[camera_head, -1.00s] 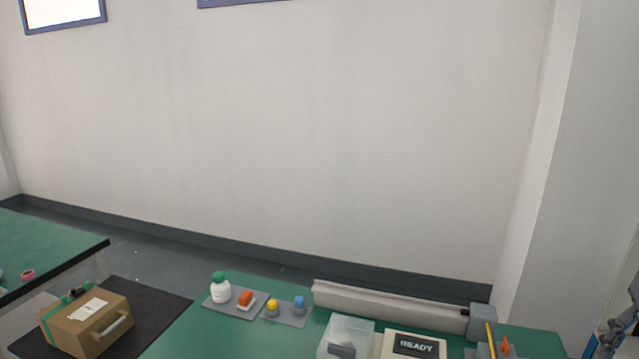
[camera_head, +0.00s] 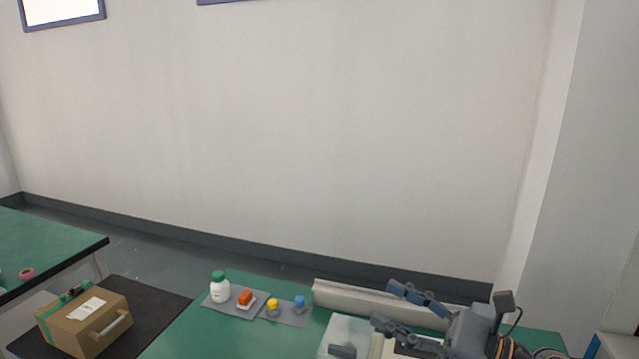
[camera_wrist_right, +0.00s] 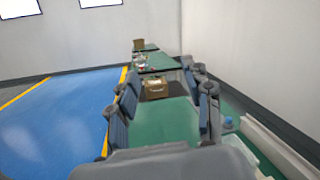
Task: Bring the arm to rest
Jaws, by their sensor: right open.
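My right gripper (camera_head: 391,305) comes in from the lower right of the head view, above the right part of the green table (camera_head: 185,330). Its two dark blue-grey fingers are apart, with nothing visible between them. In the right wrist view the gripper (camera_wrist_right: 162,80) also shows open, its finger pads wide apart over bare green tabletop. The gripper and arm hide part of the white board, the grey block and the pencil at the table's right. My left gripper is not in view.
A clear box (camera_head: 346,332) and a long pale roll (camera_head: 345,297) lie close to the gripper.

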